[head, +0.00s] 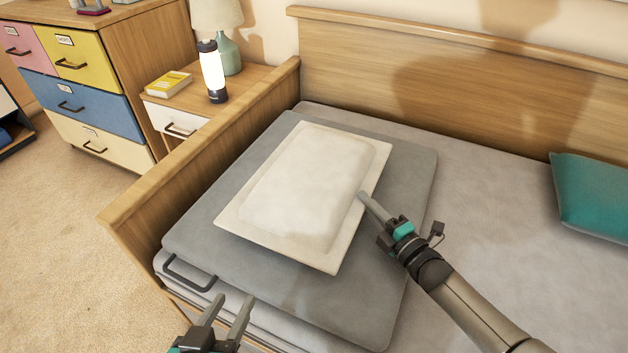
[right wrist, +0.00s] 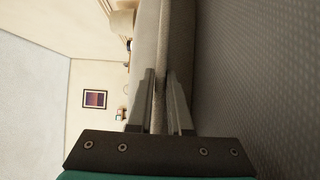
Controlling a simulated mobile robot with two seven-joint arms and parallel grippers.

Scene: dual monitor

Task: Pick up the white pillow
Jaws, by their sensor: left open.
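The white pillow (head: 310,180), a flat cream rectangle with a thin flange, lies on a grey pad on the bed. My right gripper (head: 362,198) is at the pillow's right edge in the head view. In the right wrist view, its two fingers (right wrist: 161,80) stand close on either side of the pillow's thin edge (right wrist: 161,45) and appear shut on it. My left gripper (head: 232,300) is open and empty, near the bed's front edge, below and apart from the pillow.
The grey pad (head: 205,235) rests on the mattress (head: 465,190), inside a wooden headboard (head: 430,65) and side panel (head: 215,150). A teal cushion (head: 595,195) lies at the right. A nightstand (head: 250,85) holds a lantern (head: 211,72), lamp and yellow book. The mattress between pad and cushion is clear.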

